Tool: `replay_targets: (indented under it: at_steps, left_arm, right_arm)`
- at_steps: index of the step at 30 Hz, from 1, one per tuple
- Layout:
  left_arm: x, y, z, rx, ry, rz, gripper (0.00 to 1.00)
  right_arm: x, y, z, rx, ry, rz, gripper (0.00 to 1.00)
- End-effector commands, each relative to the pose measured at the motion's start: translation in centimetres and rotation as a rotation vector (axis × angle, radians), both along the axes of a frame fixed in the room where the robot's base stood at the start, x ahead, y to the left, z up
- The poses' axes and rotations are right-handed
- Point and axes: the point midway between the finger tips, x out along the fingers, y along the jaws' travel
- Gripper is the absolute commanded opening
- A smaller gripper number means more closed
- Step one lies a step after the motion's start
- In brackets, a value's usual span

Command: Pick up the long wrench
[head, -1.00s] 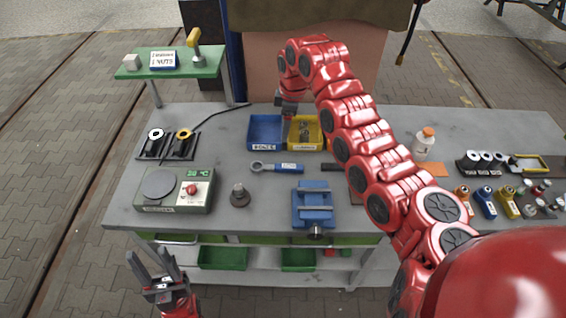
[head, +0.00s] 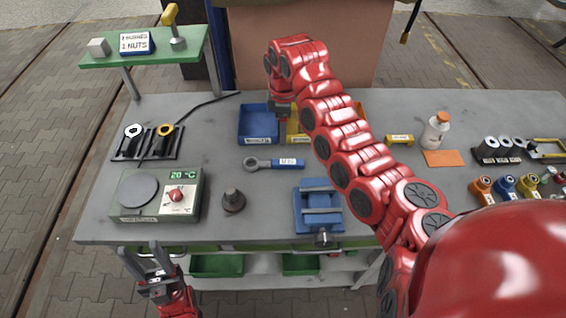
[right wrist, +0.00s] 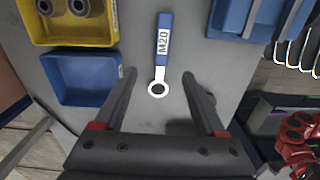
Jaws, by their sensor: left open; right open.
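The wrench (head: 275,163) lies flat on the bench, with a steel ring end at left and a blue handle with a white label. In the right wrist view the wrench (right wrist: 164,40) is labelled M20, and its ring end appears between my fingertips, apart from them. My right gripper (right wrist: 159,78) is open and empty above the bench. In the head view it hangs near the blue and yellow bins, its fingers hardly showing. My left gripper (head: 141,249) is open and empty, low in front of the bench's front edge.
A blue bin (head: 258,125) and a yellow bin (head: 297,130) stand behind the wrench. A blue vise (head: 318,208) is in front of it. A hot plate (head: 158,196) and a dark knobbed part (head: 233,201) are at left. My right arm hides part of the bench.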

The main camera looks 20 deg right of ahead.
Motion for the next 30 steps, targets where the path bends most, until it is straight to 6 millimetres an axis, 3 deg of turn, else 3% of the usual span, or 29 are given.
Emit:
replay_targets:
  at_steps: [6,12,19,26,30]
  left_arm:
    - [0.0,0.0,0.6,0.0,0.0,0.0,0.5]
    - [0.0,0.0,-0.1,0.0,0.0,0.0,0.5]
    - [0.0,0.0,-0.3,0.0,0.0,0.0,0.5]
    - [0.0,0.0,3.0,0.0,0.0,0.0,0.5]
    - [0.0,0.0,3.1,0.0,0.0,0.0,0.5]
  right_arm:
    - [-0.2,0.2,-3.8,0.0,0.004,0.0,0.72]
    - [-0.1,0.0,-7.2,-0.003,0.003,0.0,0.72]
    - [-0.1,0.0,-8.7,-0.002,0.002,-0.001,0.72]
    - [-0.7,0.0,-10.8,-0.002,0.009,0.0,0.72]
    - [-0.5,0.0,-12.8,-0.004,0.003,0.001,0.72]
